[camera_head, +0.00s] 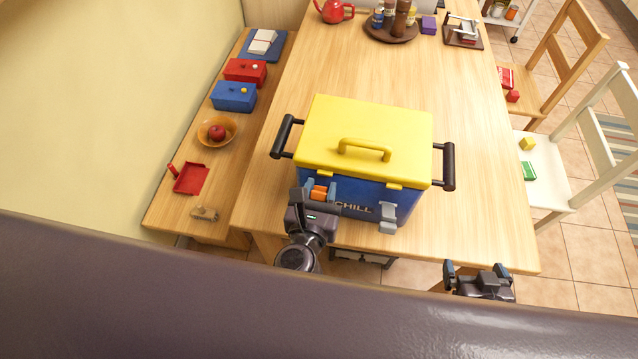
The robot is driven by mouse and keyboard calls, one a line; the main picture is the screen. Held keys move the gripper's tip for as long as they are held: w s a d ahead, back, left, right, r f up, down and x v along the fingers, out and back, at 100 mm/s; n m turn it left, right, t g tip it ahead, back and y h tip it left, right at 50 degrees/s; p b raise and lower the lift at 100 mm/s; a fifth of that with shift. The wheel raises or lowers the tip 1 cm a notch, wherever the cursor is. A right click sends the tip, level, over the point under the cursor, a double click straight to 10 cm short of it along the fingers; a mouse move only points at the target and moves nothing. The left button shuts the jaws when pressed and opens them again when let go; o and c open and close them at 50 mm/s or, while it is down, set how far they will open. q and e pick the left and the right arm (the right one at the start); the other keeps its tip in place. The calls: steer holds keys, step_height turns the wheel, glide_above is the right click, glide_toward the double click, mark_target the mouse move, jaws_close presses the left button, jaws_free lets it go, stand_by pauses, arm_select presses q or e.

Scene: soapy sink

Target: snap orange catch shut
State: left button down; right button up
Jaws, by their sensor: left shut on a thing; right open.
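A blue cooler box (357,201) marked "CHILL" stands on the wooden table with its yellow lid (395,122) down on it. The orange catch (319,191) is on the left of the cooler's front face. My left gripper (319,190) is at the catch with its blue-tipped fingers on either side, shut on it; the fingers hide part of it. A grey catch (388,216) is at the front right; I cannot tell whether it is fastened. My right gripper (478,268) is open and empty, in front of the table's near right edge, apart from the cooler.
Black side handles (448,166) stick out from the cooler. The table (490,190) is clear around it; a brown round tray (391,36) with jars is at the back. A bench (165,208) with boxes and a bowl (217,131) lies left; chairs (545,165) stand right.

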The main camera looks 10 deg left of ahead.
arm_select(q)
steer(key=shift+r+p, duration=0.25)
steer(key=shift+p, duration=0.05)
steer(key=shift+w+g+p, duration=0.2)
steer(key=shift+g+p, duration=0.2)
steer(key=shift+p, duration=0.1)
steer(key=shift+w+g+p, duration=0.1)
steer(key=shift+g+p, duration=0.2)
steer(key=shift+p, duration=0.15)
arm_select(e)
steer(key=shift+s+d+r+g, duration=0.1)
steer(key=shift+s+g, duration=0.1)
steer(key=shift+s, duration=0.35)
steer(key=shift+s+d+r+g, duration=0.1)
steer(key=shift+s+g, duration=0.1)
steer(key=shift+s, duration=0.3)
steer(key=shift+w+r, duration=0.15)
steer(key=shift+w, duration=0.05)
arm_select(q)
steer(key=c, duration=0.8)
jaws_free()
steer(key=shift+o, duration=0.2)
steer(key=b+v, duration=0.1)
steer(key=v, duration=0.9)
steer(key=shift+s, duration=0.4)
arm_select(e)
steer(key=shift+w+f, duration=0.25)
steer(key=shift+w, duration=0.1)
